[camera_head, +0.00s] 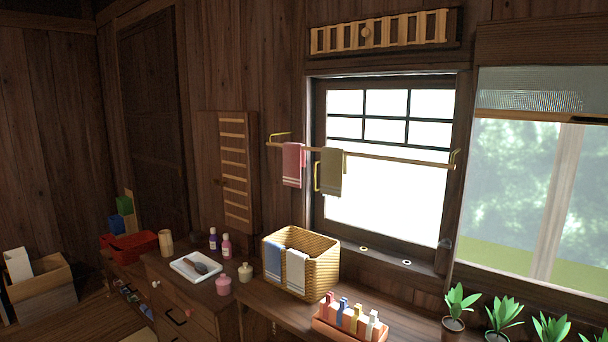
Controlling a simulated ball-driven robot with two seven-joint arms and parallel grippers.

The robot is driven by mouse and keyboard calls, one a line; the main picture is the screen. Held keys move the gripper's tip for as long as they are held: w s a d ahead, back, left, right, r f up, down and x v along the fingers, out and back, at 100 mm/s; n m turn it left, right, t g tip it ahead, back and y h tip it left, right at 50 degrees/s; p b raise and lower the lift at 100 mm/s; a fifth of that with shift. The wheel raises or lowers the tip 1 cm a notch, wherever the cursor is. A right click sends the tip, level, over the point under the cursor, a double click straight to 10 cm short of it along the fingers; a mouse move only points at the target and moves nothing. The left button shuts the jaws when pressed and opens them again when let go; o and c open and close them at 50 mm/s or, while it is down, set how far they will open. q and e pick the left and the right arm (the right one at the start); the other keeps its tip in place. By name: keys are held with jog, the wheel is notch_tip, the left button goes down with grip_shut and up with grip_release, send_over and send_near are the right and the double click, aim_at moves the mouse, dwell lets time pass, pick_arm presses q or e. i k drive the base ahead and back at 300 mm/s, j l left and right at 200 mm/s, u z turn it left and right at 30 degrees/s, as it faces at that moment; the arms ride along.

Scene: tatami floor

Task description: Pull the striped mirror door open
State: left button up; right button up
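A tall dark wooden panel with light horizontal stripes (235,172) is on the wall left of the window. It appears shut, lying close along the wall, with a small dark knob (217,182) at its left edge. No mirror surface shows on it. A wide striped panel (380,32) with a round wooden knob (365,32) is above the window and also looks shut. I cannot tell for certain which one the task calls the mirror door. Neither of my grippers is in view.
Below the tall panel, a dresser (190,318) holds a white tray (196,267) and small bottles. A woven basket (301,262) and a bottle caddy (350,322) stand on the counter. A towel rail (380,158) crosses the window. Potted plants (460,305) line the right.

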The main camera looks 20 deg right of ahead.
aim_at(233, 127)
jog(key=z, duration=0.2)
jog(key=i+j+z, duration=0.2)
jog(key=i, duration=0.25)
jog(key=i+j+z, duration=0.15)
jog(key=i, duration=0.3)
jog(key=j, duration=0.1)
